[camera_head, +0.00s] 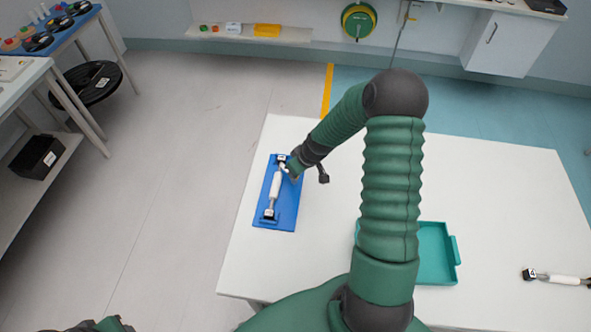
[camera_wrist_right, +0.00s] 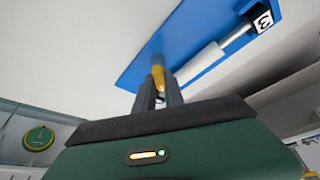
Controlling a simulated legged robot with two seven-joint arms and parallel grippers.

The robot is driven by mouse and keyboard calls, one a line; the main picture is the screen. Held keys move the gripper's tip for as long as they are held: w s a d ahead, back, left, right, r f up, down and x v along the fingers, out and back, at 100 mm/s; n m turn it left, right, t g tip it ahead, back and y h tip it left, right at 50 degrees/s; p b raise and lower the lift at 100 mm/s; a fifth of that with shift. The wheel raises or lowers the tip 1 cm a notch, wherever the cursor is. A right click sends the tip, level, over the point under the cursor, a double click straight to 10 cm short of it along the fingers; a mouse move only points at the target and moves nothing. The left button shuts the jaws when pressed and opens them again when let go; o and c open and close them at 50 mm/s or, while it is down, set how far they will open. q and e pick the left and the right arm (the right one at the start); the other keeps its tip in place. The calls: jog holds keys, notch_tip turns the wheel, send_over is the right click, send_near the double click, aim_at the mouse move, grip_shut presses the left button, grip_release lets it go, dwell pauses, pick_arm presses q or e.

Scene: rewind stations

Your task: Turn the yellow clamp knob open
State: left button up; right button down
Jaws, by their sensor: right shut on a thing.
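A blue plate (camera_head: 285,213) lies on the white table near its left edge, with a white spindle (camera_head: 275,186) held between end brackets. My right gripper (camera_head: 288,168) is at the plate's far end, by the far bracket. In the right wrist view, my right gripper (camera_wrist_right: 158,92) is shut on the yellow clamp knob (camera_wrist_right: 158,74). The blue plate (camera_wrist_right: 185,45) and white spindle (camera_wrist_right: 200,64) also show there. In the head view my arm and wrist hide the knob. Only a dark green part of my left arm shows at the bottom left; its gripper is out of view.
The white table (camera_head: 480,180) is clear at its far right. A teal tray (camera_head: 438,252) sits partly behind my right arm. A second white spindle (camera_head: 563,279) lies at the right edge. A side table and shelf with a black box (camera_head: 36,156) stand left.

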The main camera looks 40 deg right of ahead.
jog(key=m, duration=0.1)
jog(key=m+h, duration=0.1)
jog(key=shift+w+a+r+m, duration=0.1)
jog(key=shift+r+m, duration=0.05)
jog(key=shift+m, duration=0.25)
jog(key=m+h+p, duration=0.1)
jog(key=m, duration=0.1)
jog(key=shift+m, duration=0.4)
jog(key=m+g+h+p, duration=0.1)
jog(key=m+p, duration=0.1)
jog(key=m, duration=0.1)
jog(key=shift+w+a+r+p, duration=0.1)
jog(key=shift+p, duration=0.25)
jog(key=shift+m+g+h+p, duration=0.35)
jog(key=shift+m+p, duration=0.35)
jog(key=shift+m, duration=0.3)
jog(key=c, duration=1.4)
grip_release()
jog(key=shift+f, duration=0.25)
jog(key=shift+c, duration=0.2)
